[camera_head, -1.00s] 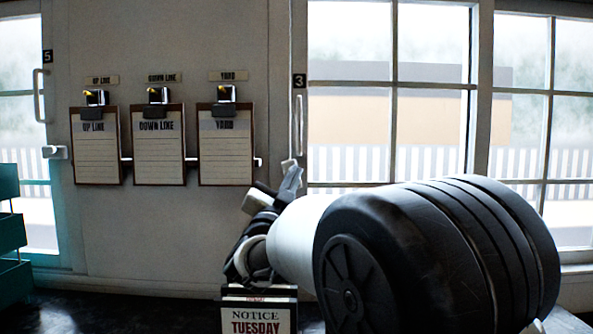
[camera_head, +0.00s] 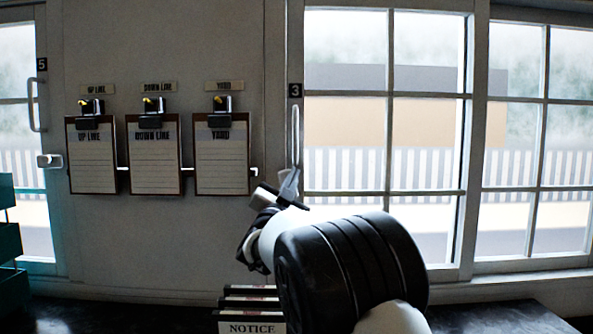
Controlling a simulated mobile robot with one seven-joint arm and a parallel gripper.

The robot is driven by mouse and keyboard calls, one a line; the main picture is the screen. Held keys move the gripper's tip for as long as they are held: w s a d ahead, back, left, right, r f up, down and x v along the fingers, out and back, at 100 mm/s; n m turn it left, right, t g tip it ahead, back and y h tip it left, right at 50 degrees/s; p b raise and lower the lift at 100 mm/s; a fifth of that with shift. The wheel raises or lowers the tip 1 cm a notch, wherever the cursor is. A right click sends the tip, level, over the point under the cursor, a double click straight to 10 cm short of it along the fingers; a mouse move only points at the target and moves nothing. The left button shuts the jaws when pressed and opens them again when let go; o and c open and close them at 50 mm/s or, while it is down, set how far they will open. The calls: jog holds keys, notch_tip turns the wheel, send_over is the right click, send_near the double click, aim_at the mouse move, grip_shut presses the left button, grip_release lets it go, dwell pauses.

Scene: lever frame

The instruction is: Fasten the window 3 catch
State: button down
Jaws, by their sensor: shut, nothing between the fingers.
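Window 3 (camera_head: 390,92) is the framed window under the small black "3" plate (camera_head: 295,90). Its tall pale handle (camera_head: 295,132) runs down the left edge of the sash. My gripper (camera_head: 289,178) is shut and empty, its fingers pointing up at the window frame just below the handle. The window 3 catch cannot be made out; the fingers cover the part of the frame under the handle. I cannot tell whether they touch it.
Window 5 at the far left has a handle (camera_head: 36,103) and a white catch (camera_head: 50,161). Several clipboards, including the YARD one (camera_head: 222,160), hang left of my gripper. Notice boards (camera_head: 250,327) stand on the dark desk below. Teal trays (camera_head: 10,240) are at the left edge.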

jog(key=shift+a+f, duration=0.1)
jog(key=shift+f, duration=0.15)
dwell(0.3)
